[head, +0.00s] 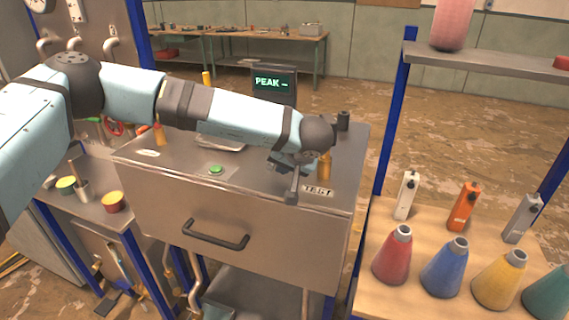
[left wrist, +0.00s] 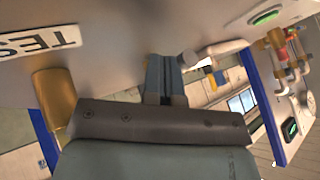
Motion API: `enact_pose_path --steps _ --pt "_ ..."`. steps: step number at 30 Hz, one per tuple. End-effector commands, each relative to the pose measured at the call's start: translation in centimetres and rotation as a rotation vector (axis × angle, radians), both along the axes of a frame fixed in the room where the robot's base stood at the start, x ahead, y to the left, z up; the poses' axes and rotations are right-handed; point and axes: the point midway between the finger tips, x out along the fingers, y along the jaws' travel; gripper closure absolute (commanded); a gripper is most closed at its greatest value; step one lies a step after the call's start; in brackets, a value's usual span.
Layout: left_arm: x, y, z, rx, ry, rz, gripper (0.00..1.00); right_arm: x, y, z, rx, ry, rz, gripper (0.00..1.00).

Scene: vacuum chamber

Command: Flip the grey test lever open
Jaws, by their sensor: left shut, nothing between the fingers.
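The grey test lever (head: 292,188) stands near the front edge of the steel cabinet top, just left of the TEST label (head: 318,191). My left gripper (head: 285,165) is shut and empty, right at the lever's upper end. I cannot tell whether they touch. In the left wrist view the shut fingers (left wrist: 165,78) point toward the steel top, with the TEST label (left wrist: 40,42) at the left. The lever is not clearly made out there. My right gripper is not in view.
A brass cylinder (head: 324,166) stands close to the right of my gripper. A green button (head: 216,169) and a PEAK screen (head: 274,83) are on the cabinet. Coloured cones, such as the red one (head: 392,256), stand on a bench at the right.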

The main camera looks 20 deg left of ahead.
Motion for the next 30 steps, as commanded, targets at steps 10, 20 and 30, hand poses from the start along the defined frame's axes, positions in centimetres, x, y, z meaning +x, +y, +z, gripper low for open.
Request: enact_pose_path --steps 10,20,30 --pt "-0.1 0.5 0.0 0.0 0.0 -0.051 1.0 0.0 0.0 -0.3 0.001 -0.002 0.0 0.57" --pt "-0.2 0.9 0.0 0.0 0.0 -0.098 1.0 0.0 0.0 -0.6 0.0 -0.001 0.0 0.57" --pt "-0.6 1.8 -0.1 -0.001 -0.001 -0.214 1.0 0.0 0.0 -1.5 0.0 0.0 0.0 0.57"
